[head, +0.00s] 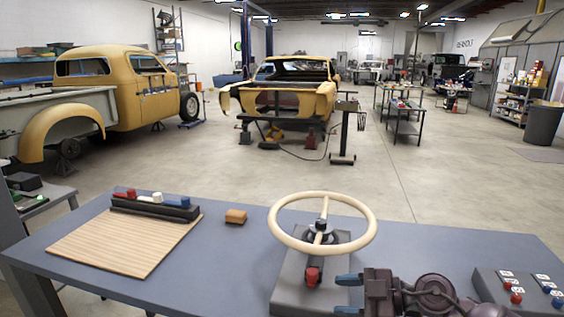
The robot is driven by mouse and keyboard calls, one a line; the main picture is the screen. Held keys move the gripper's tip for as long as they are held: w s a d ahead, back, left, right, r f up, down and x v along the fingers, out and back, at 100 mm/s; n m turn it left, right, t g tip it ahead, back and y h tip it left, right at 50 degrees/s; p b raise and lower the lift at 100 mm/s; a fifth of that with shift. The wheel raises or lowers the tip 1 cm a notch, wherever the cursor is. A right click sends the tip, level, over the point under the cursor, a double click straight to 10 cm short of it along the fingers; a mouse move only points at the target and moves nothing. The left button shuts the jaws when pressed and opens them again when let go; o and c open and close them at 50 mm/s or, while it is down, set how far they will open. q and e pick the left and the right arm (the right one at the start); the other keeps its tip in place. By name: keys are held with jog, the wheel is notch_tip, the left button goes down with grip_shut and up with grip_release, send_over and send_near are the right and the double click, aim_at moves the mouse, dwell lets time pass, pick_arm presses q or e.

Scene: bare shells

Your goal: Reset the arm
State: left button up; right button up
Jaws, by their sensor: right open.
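My right gripper (347,294) reaches in from the lower right, low over the front of the table. Its two blue-tipped fingers are apart, with nothing seen between them. The fingertips are beside the grey base (292,287) of a cream steering wheel (273,222), just right of a red knob (312,276) on that base. I cannot tell whether they touch it. My right arm runs off the bottom edge at the right. My left gripper is not in view.
Beyond is a workshop floor with car shells.

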jog(key=s+d+r+m+t+h, duration=0.2)
jog(key=d+r+m+t, duration=0.15)
jog(key=m+t, duration=0.7)
jog(key=s+d+f+m+t+h, duration=0.2)
jog(key=s+d+f+m+h, duration=0.45)
jog(key=d+m+h, duration=0.5)
jog(key=s+f+n+g+h, duration=0.1)
jog(key=s+f+g, duration=0.55)
jog(key=s, duration=0.55)
jog(key=s+f+n+g+h, duration=0.1)
jog(key=s+f+g, duration=0.4)
jog(key=s+g, duration=0.5)
jog(key=w+f+t+y, duration=0.1)
jog(key=w+f+t, duration=0.4)
jog(key=f+t, duration=0.5)
jog(key=shift+w+a+n+t, duration=0.15)
jog(key=shift+w+n+t, duration=0.15)
jog(key=shift+w+n, duration=0.1)
